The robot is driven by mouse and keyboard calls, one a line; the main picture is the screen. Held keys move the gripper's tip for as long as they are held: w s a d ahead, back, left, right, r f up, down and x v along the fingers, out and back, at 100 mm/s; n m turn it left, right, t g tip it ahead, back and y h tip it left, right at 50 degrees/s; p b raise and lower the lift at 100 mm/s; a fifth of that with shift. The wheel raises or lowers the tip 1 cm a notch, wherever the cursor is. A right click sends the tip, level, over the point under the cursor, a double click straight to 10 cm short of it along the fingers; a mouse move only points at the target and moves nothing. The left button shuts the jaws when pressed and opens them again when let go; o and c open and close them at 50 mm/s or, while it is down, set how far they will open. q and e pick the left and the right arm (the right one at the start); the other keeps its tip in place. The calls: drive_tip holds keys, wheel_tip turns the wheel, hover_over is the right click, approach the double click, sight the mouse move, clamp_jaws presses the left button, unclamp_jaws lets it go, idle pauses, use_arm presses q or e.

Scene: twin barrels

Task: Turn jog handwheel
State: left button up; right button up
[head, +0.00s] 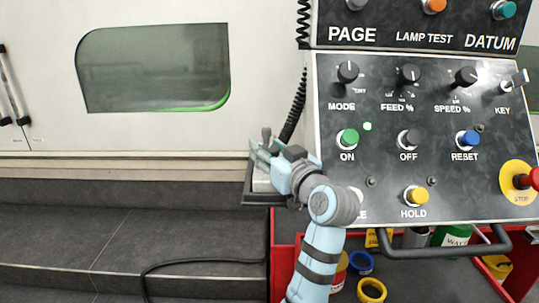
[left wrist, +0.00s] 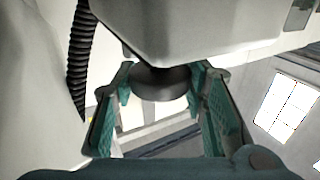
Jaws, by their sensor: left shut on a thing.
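My left gripper (head: 262,152) reaches to a pale pendant unit (head: 262,186) beside the control panel's left edge. In the left wrist view, the two teal-padded fingers of the left gripper (left wrist: 158,100) stand on either side of a dark grey round wheel (left wrist: 160,84), which I take as the jog handwheel. The gripper is shut on this wheel. A pale housing (left wrist: 190,30) lies right against the wheel. In the head view my gripper hides most of the wheel. My right gripper is not in view.
The control panel (head: 385,125) with knobs and buttons stands close on the right, its red stop button (head: 533,179) at the far right. A coiled black cable (head: 295,108) hangs beside it. A red cart (head: 283,236) with tubs is below. Floor at left is mostly clear.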

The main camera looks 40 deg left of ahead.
sight(268, 148)
use_arm(q)
drive_tip(key=shift+f, duration=0.15)
idle(0.3)
drive_tip(key=o, duration=1.2)
drive_tip(key=shift+c, duration=0.2)
drive_tip(key=shift+a, duration=0.1)
wheel_tip(268, 148, up, 10)
drive_tip(key=shift+r, duration=0.1)
